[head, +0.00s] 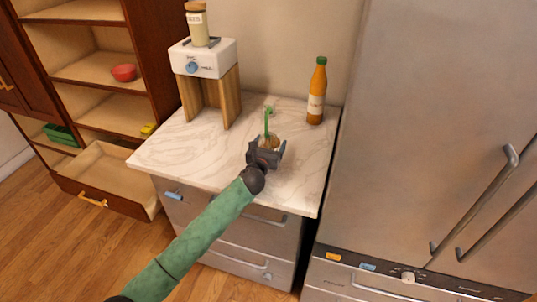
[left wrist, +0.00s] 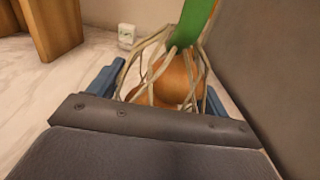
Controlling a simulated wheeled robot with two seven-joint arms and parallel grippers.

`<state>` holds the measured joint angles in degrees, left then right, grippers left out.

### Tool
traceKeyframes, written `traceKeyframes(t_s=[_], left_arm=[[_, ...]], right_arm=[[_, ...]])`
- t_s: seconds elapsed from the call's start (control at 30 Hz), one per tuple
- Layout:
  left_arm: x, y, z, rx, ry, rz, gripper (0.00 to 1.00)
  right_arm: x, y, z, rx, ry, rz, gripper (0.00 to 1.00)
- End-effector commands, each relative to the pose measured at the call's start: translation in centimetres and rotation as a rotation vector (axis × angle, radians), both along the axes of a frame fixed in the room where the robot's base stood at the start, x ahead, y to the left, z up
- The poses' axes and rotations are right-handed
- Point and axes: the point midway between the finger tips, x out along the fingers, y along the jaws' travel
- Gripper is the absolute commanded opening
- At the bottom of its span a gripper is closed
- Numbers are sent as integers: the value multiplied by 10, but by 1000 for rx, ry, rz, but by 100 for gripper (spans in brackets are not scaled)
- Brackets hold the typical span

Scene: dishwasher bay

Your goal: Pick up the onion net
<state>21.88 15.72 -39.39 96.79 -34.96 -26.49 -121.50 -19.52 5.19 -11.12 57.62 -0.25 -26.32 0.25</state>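The onion net (head: 267,122) stands on the white marble counter, with a green band rising upright from it. In the left wrist view the onion net (left wrist: 165,82) shows orange-brown onion behind pale net strands, with the green band running up out of the frame. My left gripper (head: 266,150) is at the net, low over the counter. Its two blue fingers (left wrist: 160,88) are spread apart, one on each side of the net, and it looks open. The lower part of the net is hidden by the gripper body. My right gripper is not in view.
An orange bottle (head: 317,92) stands at the back right of the counter (head: 160,150), near the steel fridge (head: 430,110). A white dispenser on wooden legs (head: 204,60) stands at the back left. The counter's front left is clear. A drawer (head: 105,172) stands open at left.

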Motion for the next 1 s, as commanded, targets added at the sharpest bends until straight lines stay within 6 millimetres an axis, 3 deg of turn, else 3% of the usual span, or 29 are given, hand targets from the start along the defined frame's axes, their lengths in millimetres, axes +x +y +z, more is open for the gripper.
traceKeyframes(t_s=[0.03, 0.3, 0.37, 0.67, 0.83, 0.97, 1.0], left_arm=[[0, 0, 0, 0, 0, 0, 68], [0, 0, 0, 0, 1, 0, 15], [0, 0, 1, 0, -1, 0, 9], [1, 1, 5, 1, -3, 1, 9], [1, 1, 22, 1, -6, -1, 9], [1, 1, 42, 1, -7, 0, 9], [-7, -7, 45, -2, -5, -3, 9]], right_arm=[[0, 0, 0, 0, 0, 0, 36], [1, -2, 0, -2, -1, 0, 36], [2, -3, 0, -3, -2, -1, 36], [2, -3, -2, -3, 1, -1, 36], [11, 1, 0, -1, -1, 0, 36], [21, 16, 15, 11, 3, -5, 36], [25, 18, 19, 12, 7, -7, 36]])
